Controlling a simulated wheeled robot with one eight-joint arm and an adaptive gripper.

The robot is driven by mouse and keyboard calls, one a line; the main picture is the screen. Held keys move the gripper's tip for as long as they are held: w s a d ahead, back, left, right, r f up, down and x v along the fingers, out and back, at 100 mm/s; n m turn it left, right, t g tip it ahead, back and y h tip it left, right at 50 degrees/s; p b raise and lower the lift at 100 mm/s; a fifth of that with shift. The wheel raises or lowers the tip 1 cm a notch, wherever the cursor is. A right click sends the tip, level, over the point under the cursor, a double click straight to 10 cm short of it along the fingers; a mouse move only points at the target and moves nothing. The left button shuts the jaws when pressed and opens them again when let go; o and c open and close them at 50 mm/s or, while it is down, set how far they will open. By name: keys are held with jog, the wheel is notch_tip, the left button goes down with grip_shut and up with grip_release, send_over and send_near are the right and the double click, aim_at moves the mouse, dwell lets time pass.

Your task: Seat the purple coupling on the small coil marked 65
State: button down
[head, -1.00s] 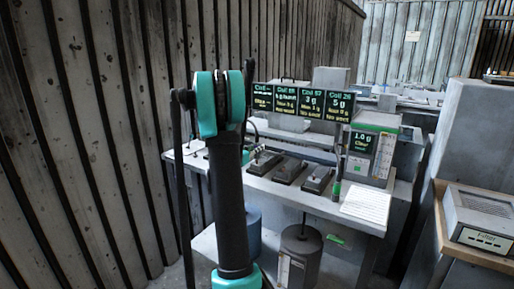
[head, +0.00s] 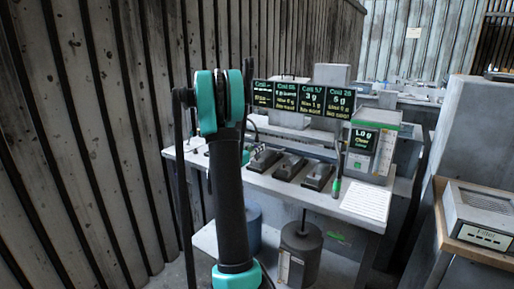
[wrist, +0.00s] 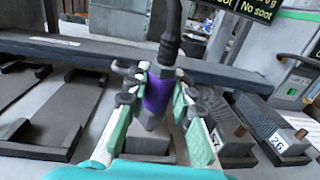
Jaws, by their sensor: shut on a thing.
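The purple coupling (wrist: 157,94) is held between the teal-and-grey fingers of my gripper (wrist: 156,86) in the wrist view. A black hose (wrist: 171,30) rises from its top. A grey block (wrist: 148,138) shows directly below the coupling, between the fingers; I cannot tell whether they touch, and no number on it is visible. To its right stand dark coil blocks, one marked 57 (wrist: 232,140) and one marked 26 (wrist: 285,138). In the head view my arm hides most of my gripper, and the coupling cannot be made out.
In the head view, small dark coils (head: 290,168) line the bench (head: 280,190), with black display panels (head: 312,98) behind them. A green-and-grey meter (head: 371,150) and a white sheet (head: 367,201) are at the right. A ribbed wall (head: 90,130) runs along the left.

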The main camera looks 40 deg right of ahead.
jog(key=shift+f, duration=0.6)
jog(key=c, duration=1.2)
grip_release()
jog(key=shift+a, duration=0.15)
jog(key=v, duration=1.1)
jog(key=shift+s+a, duration=0.15)
jog(key=shift+a, duration=0.15)
jog(key=s+a+f+m+y, duration=0.5)
jog(key=s+a+m, duration=0.2)
jog(key=a, duration=0.3)
jog(key=s+a+f+m+g+y, duration=0.1)
jog(key=s+a+f+m+y, duration=0.4)
jog(key=s+a, duration=0.4)
jog(key=s+a+f+m+y, duration=0.5)
jog(key=s+a+m+y, duration=0.2)
jog(key=a, duration=0.6)
jog(key=shift+s+f+m, duration=0.2)
jog(key=shift+s+m, duration=0.65)
jog(key=shift+m, duration=0.45)
